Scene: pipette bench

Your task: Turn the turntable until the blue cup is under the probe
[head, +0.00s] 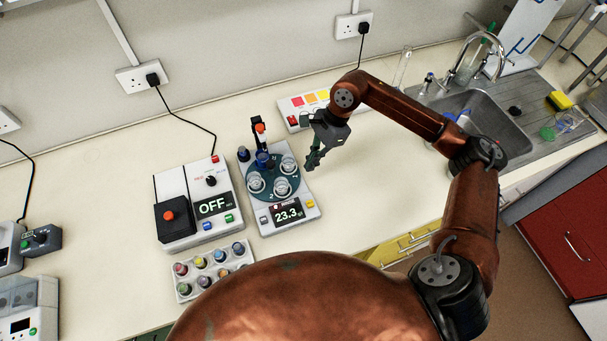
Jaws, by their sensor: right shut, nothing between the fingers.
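The turntable (270,176) is a dark green disc on a grey instrument with a lit readout of 23.3. Several clear cups stand around its rim, such as the front cup (282,187). A blue cup (263,160) shows at the disc's back side. The probe (260,131), dark with an orange-red part near its top, stands upright at the back of the instrument, close to the blue cup. I cannot tell whether it is exactly above that cup. My right gripper (312,163) points down beside the disc's right edge, shut and empty. Contact is not clear. My left gripper is out of view.
A white device reading OFF (207,207) stands left of the turntable. A rack of coloured vials (212,269) lies in front of it. A panel with coloured squares (297,108) is behind my gripper. The sink (480,118) is at right. Bench right of the turntable is clear.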

